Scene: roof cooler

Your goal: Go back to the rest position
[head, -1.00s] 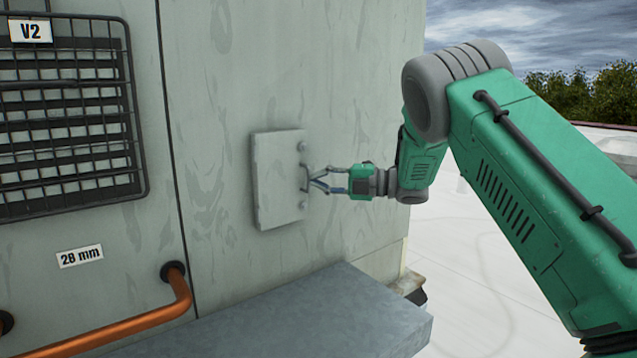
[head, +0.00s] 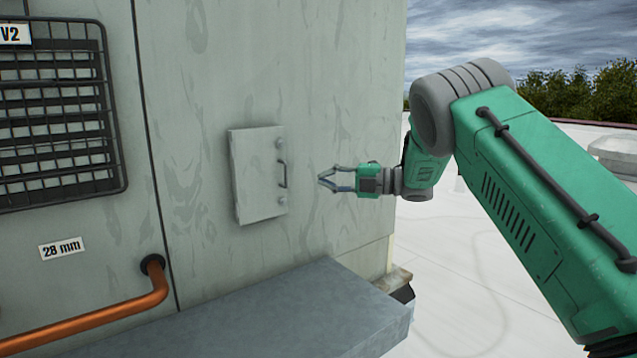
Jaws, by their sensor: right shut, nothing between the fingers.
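My right gripper (head: 327,180) is shut and empty. It points left in front of the cooler's grey-green wall. A small grey hatch (head: 255,185) with a dark bar handle (head: 283,173) and round bolts is on that wall. The hatch looks closed. The gripper is apart from the handle, a short gap to its right. My left gripper is not in view.
A grey ledge (head: 270,310) juts out below the hatch. A wire-guarded grille (head: 55,115) is at upper left. Open white roof lies right.

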